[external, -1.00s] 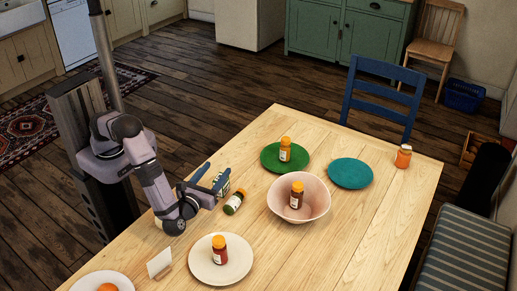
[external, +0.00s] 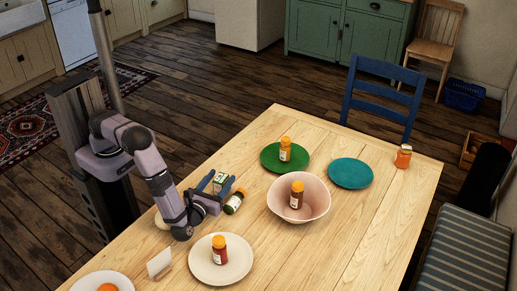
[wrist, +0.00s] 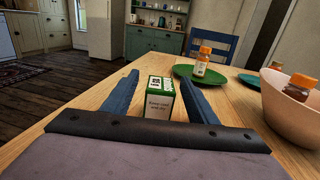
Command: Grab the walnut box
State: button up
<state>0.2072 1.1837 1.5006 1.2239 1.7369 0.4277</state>
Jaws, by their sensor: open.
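A small green-and-white box (external: 220,181), the one that fits the walnut box, stands upright on the wooden table. In the wrist view the box (wrist: 159,96) shows printed text on its near face, too small to read fully. My gripper (external: 216,184) is open, with one blue finger on each side of the box. In the wrist view my gripper (wrist: 160,88) has the box between its fingers, with a gap visible at the left finger. I cannot tell if the right finger touches it.
A pink bowl (external: 325,207) with a jar inside, a green plate (external: 268,162) with a jar, a teal plate (external: 351,173) and a cream plate (external: 208,273) with a jar stand around.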

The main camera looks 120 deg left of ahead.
aim_at(224, 174)
jog(key=shift+s+a+p, duration=0.2)
jog(key=shift+a+p, duration=0.2)
jog(key=shift+a, duration=0.75)
jog(key=shift+s+a+p, duration=0.15)
jog(key=shift+a+p, duration=0.25)
jog(key=shift+a, duration=0.75)
jog(key=c, duration=1.2)
jog(key=shift+r, duration=0.15)
notch_tip(224, 174, up, 10)
jog(key=shift+b, duration=0.45)
